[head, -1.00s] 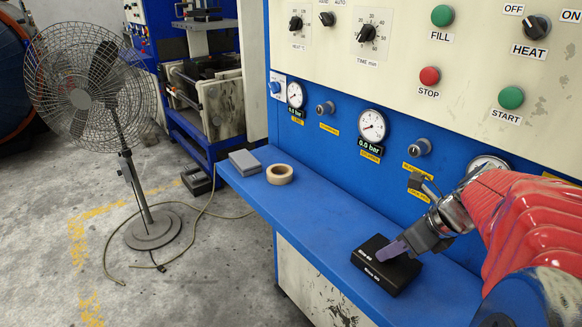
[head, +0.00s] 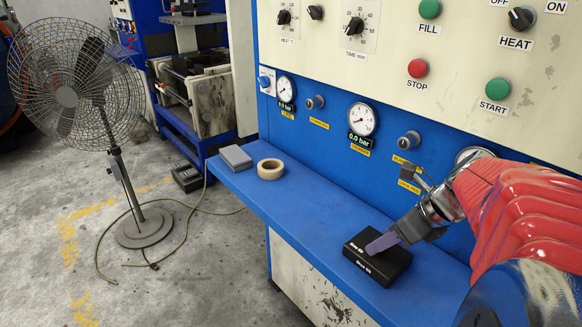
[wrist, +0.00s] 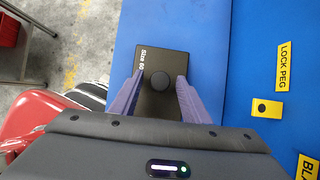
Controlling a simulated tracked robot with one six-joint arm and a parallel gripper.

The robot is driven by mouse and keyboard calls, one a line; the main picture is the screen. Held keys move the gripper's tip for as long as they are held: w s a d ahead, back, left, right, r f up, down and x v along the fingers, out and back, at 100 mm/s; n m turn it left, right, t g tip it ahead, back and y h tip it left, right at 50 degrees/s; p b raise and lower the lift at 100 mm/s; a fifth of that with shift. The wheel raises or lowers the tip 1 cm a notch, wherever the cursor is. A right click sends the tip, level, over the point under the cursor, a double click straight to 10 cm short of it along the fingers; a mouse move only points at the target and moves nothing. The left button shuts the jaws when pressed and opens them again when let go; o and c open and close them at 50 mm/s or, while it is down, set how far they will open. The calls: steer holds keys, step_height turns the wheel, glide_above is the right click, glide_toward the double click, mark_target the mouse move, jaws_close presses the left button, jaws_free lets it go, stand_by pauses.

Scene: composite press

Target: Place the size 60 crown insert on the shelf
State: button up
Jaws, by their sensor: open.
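The black crown insert (head: 372,270) lies on the blue shelf (head: 304,222) in the head view, with white size lettering on its edges. In the wrist view the black insert (wrist: 147,62) shows "Size 60" lettering and a round dark knob (wrist: 160,81) on its top. My gripper (head: 383,243) is over the insert. In the wrist view its two purple fingers (wrist: 158,92) are spread on either side of the knob, with gaps to it. How high the fingertips are above the insert is hard to tell.
A tape roll (head: 270,168) and a grey block (head: 235,157) lie at the shelf's far left end. The blue press panel with gauges (head: 362,119) rises behind the shelf. A fan (head: 75,90) stands on the floor at left. The shelf's middle is clear.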

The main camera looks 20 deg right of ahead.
steer(key=v, duration=1.1)
steer(key=shift+s+r, duration=0.15)
steer(key=shift+r, duration=0.05)
steer(key=w+a+f+n, duration=0.1)
steer(key=w+a+n, duration=0.8)
steer(key=n, duration=0.4)
steer(key=s+a+f+n+h, duration=0.1)
steer(key=s+a+f+n, duration=0.2)
steer(key=a+n, duration=0.4)
steer(key=s+a+f+n+h, duration=0.1)
steer(key=s+a+f+n, duration=0.2)
steer(key=n, duration=0.9)
steer(key=shift+s+a+f, duration=0.25)
steer(key=shift+s+a, duration=1.15)
steer(key=shift+a, duration=0.7)
